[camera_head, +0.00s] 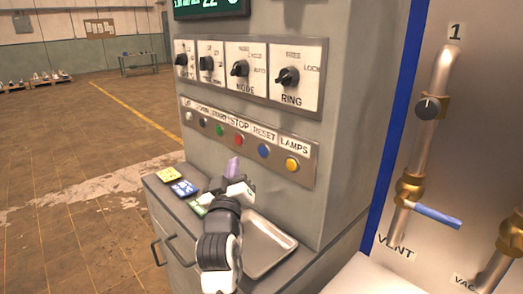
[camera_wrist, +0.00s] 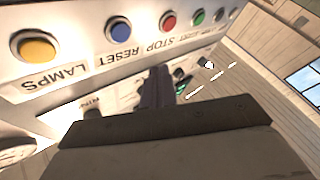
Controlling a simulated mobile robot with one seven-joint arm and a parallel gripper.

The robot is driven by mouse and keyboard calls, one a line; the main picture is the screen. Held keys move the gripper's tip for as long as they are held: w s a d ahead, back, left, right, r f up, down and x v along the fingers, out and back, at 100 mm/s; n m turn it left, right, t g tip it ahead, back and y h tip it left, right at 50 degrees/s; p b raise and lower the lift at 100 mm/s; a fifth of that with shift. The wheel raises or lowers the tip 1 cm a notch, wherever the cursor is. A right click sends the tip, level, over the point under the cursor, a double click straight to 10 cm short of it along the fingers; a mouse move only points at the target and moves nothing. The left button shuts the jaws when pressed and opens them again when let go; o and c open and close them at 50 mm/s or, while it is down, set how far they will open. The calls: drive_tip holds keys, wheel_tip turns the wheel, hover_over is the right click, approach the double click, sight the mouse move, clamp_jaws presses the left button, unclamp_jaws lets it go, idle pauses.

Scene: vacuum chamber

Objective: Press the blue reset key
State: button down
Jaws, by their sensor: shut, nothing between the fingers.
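The blue reset key (camera_head: 264,151) is a round button in the button strip on the front of the grey cabinet, between the red stop button (camera_head: 239,140) and the yellow lamps button (camera_head: 292,164). In the wrist view the picture is turned over, and the blue key (camera_wrist: 118,30) shows at the upper left with its RESET label below it. My gripper (camera_head: 233,165) is shut and empty, its purple fingers pointing up below the strip, left of the blue key. In the wrist view its fingertips (camera_wrist: 158,72) appear near the STOP label, apart from the blue key in the picture.
A row of rotary knobs (camera_head: 288,77) sits above the strip. Pipes with a blue-handled valve (camera_head: 437,215) stand at right. Open floor lies left.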

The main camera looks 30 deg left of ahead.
sight(258, 148)
drive_tip(key=shift+w+d+p, duration=0.2)
drive_tip(key=shift+w+d, duration=0.1)
drive_tip(key=shift+w, duration=0.65)
drive_tip(key=shift+w+d+p, duration=0.2)
drive_tip(key=shift+w+d, duration=0.15)
drive_tip(key=shift+w, duration=0.55)
drive_tip(key=shift+w+d+p, duration=0.2)
drive_tip(key=shift+w+d, duration=0.1)
drive_tip(key=shift+w, duration=0.65)
drive_tip(key=shift+w, duration=0.15)
drive_tip(key=shift+w+d, duration=0.15)
drive_tip(key=shift+w, duration=0.15)
drive_tip(key=shift+w+d, duration=0.15)
drive_tip(key=shift+w, duration=0.25)
idle(0.4)
drive_tip(key=shift+s, duration=0.1)
drive_tip(key=shift+s+a, duration=0.25)
drive_tip(key=shift+s, duration=0.45)
drive_tip(key=s, duration=0.1)
drive_tip(key=s+a, duration=0.1)
drive_tip(key=s, duration=0.1)
drive_tip(key=s+b, duration=0.1)
drive_tip(key=shift+s+a, duration=0.35)
drive_tip(key=shift+s, duration=0.05)
